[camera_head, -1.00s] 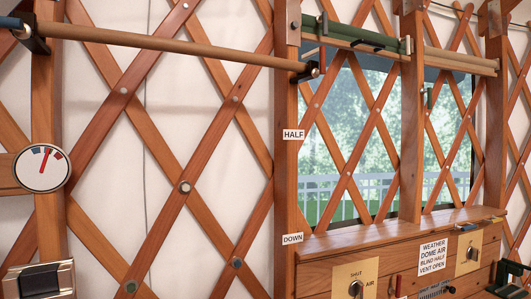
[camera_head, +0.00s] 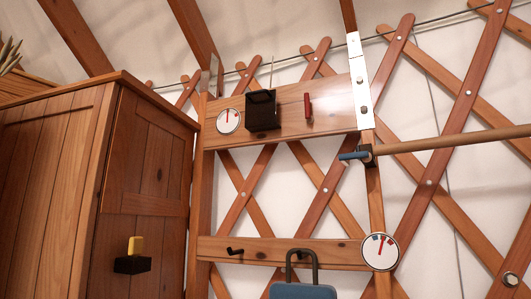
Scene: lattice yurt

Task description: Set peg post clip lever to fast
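A black clip (camera_head: 368,156) with a blue lever (camera_head: 350,156) sits on a wooden post, at the left end of a long horizontal rod (camera_head: 455,139). The blue lever points left and lies nearly level. A round white dial (camera_head: 380,251) with a red needle and blue and red marks is lower on the same post. I see no readable "fast" mark, and cannot tell for sure that this clip is the task's one. A red lever (camera_head: 308,107) stands upright on the upper board. My gripper is not in view.
The upper board (camera_head: 285,125) also carries a black box (camera_head: 262,110) and a small dial (camera_head: 229,121). A lower board (camera_head: 235,248) has hooks; a blue padlock-shaped thing (camera_head: 303,290) hangs there. A wooden cabinet (camera_head: 60,190) with a yellow-and-black latch (camera_head: 133,257) fills the left.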

